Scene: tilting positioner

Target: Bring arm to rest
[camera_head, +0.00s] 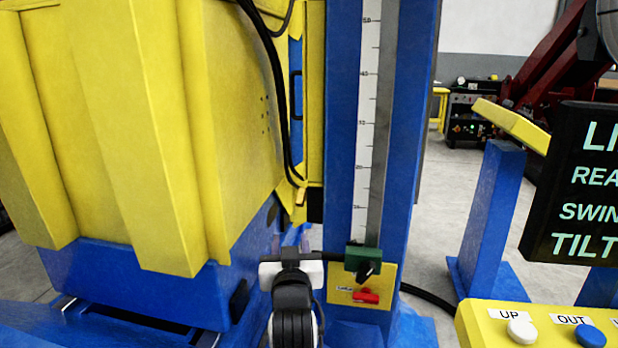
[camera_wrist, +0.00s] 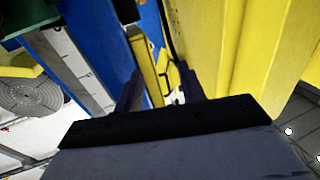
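My gripper (camera_head: 290,243) is at the lower middle of the head view, at the end of my black and white arm. It points away from the camera, toward the gap between the yellow housing (camera_head: 110,130) and the blue column (camera_head: 408,150). In the wrist view, the two dark fingers of my gripper (camera_wrist: 160,78) stand apart with nothing visible between them. A green block (camera_head: 363,259) with a dark knob sits on the column's scale, just right of my gripper. A red lever (camera_head: 366,297) on a yellow plate is below it. I cannot tell whether my gripper touches anything.
A yellow control panel (camera_head: 545,325) with a white button (camera_head: 522,331) and a blue button (camera_head: 590,336) is at the lower right. A dark display (camera_head: 575,190) stands above it. Black cables (camera_head: 283,110) hang beside the housing. Grey floor shows right of the column.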

